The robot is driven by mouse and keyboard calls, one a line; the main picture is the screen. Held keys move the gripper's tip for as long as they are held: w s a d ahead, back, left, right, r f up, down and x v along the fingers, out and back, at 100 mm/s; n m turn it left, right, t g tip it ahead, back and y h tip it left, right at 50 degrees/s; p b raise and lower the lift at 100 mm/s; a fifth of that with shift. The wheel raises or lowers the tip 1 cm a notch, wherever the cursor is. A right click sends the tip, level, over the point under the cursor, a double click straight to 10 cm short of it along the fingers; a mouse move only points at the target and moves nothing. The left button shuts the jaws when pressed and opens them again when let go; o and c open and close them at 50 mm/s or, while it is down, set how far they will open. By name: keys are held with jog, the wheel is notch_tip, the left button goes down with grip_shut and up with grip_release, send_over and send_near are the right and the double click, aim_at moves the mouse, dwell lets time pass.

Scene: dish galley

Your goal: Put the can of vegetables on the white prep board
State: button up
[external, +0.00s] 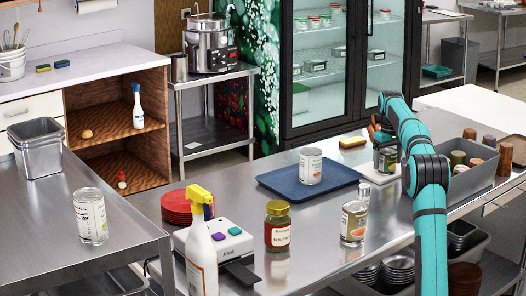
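My gripper (384,140) points down at the back right of the steel counter, low over a white flat board (367,171). A can or jar with a dark, greenish side (388,161) is directly under the gripper, at the board. Whether the fingers grip it, and whether it rests on the board, I cannot tell. Other labelled cans stand upright: one on a blue tray (311,166), one near the front of the counter (354,222), and one on the left steel table (91,216). Their labels are too small to read, so which holds vegetables is unclear.
The blue tray (272,180) lies left of the board. A grey bin with several jars (440,182) stands to the right.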

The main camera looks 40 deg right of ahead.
notch_tip(320, 180, up, 12)
jog(key=shift+r, duration=0.15)
dwell(0.7)
jog(key=shift+a, duration=0.1)
jog(key=s+a+r+t+h, duration=0.1)
jog(key=a+r+t, duration=0.1)
jog(key=a+r, duration=0.45)
jog(key=s+a+r+t+h, duration=0.15)
jog(key=a+r, duration=0.25)
jog(key=a, duration=0.6)
jog(key=s+a+r+n+t, duration=0.1)
jog(key=s+a+r+t, duration=0.2)
jog(key=s+a, duration=0.6)
jog(key=s+a+r+t, duration=0.25)
jog(key=s+a, duration=0.25)
jog(key=a, duration=0.8)
jog(key=s+a+f+t, duration=0.2)
jog(key=s+a, duration=0.3)
jog(key=s, duration=0.3)
jog(key=s+a+f+t+y, duration=0.1)
jog(key=s+a+f+t, duration=0.2)
jog(key=s, duration=0.6)
jog(key=s+a+f+t+y, duration=0.1)
jog(key=s+a+f+t, duration=0.2)
jog(key=s+a+f, duration=0.2)
jog(key=s+a, duration=0.2)
jog(key=s, duration=0.1)
jog(key=shift+s+a+n, duration=0.2)
jog(key=shift+n, duration=0.2)
